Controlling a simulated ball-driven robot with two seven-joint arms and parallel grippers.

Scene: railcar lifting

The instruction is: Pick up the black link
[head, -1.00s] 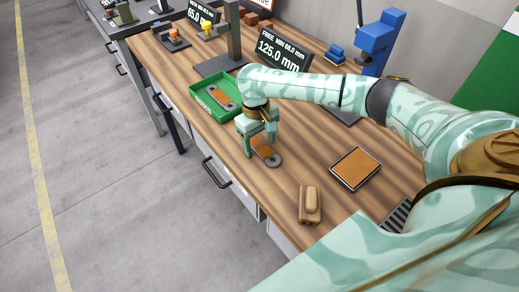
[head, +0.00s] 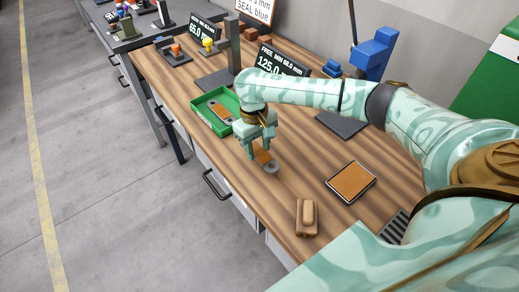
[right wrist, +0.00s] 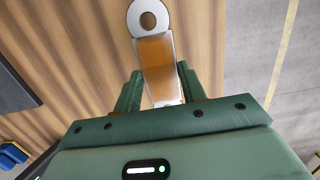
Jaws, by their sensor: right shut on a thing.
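A flat link (head: 270,168) with a dark grey ringed end and an orange-brown middle is at the work table's front part, right of the green tray. It also shows in the right wrist view (right wrist: 155,55), with its round holed end pointing away from the gripper. My right gripper (head: 260,152) points down over the link and is shut on its middle. In the right wrist view the fingers (right wrist: 157,90) lie on both sides of the link; its near end is partly hidden. I cannot tell whether the link is clear of the wood. My left gripper is not in view.
A green tray (head: 204,115) holding a similar link (head: 221,112) stands just left of my gripper. An orange-topped pad (head: 351,182) and a tan block (head: 306,217) lie to the right. A grey stand (head: 233,45) and sign (head: 282,62) are behind.

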